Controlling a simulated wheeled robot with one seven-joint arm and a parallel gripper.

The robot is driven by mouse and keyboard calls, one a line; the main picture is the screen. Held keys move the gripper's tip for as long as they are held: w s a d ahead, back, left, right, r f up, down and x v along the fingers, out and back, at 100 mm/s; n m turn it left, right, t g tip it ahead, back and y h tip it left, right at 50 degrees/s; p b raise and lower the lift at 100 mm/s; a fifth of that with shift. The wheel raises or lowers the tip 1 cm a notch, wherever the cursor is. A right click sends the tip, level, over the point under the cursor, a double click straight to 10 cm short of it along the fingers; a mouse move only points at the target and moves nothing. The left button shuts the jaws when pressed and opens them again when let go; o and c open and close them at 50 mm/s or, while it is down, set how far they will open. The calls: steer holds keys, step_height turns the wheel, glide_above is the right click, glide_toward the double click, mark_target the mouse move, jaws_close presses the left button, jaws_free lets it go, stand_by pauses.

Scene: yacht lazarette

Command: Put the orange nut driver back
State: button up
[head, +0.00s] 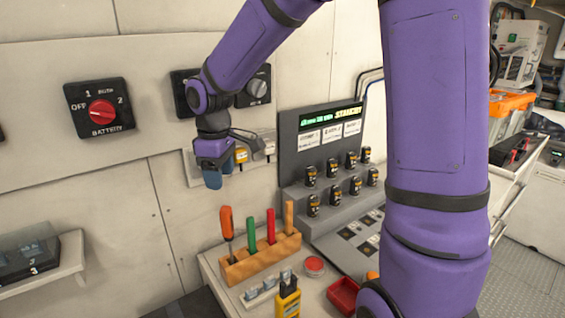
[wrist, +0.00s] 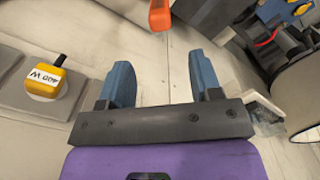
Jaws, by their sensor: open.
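A wooden rack (head: 262,262) stands on the bench top below my gripper. The orange nut driver (head: 227,222) stands at the rack's left end, slightly tilted, with a stretch of its dark shaft showing above the wood. Whether its tip is fully seated is hidden. An orange handle end, likely the same driver, shows at the top of the wrist view (wrist: 160,15), beyond the fingertips. My gripper (head: 222,178) is above the rack near the wall, with its blue fingers spread. In the wrist view (wrist: 160,85) nothing is between them; it is apart from the driver.
Green (head: 251,235), red (head: 271,226) and tan (head: 289,217) handles stand in the same rack. A red button (head: 315,265), a yellow device (head: 288,300) and a red tray (head: 343,295) lie in front. A panel with several black knobs (head: 320,125) rises on the right.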

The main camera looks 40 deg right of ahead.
steer(key=s+d+r+m+t, duration=0.1)
steer(key=s+d+r+m, duration=0.1)
steer(key=s, duration=0.6)
steer(key=s+d+r+m+t, duration=0.2)
steer(key=s+r+m, duration=0.2)
steer(key=s, duration=0.4)
steer(key=s+d+r+m+t, duration=0.2)
steer(key=s+r, duration=0.3)
steer(key=s, duration=0.3)
steer(key=shift+d+r+m, duration=0.35)
steer(key=shift+d+m, duration=0.05)
steer(key=shift+d, duration=0.15)
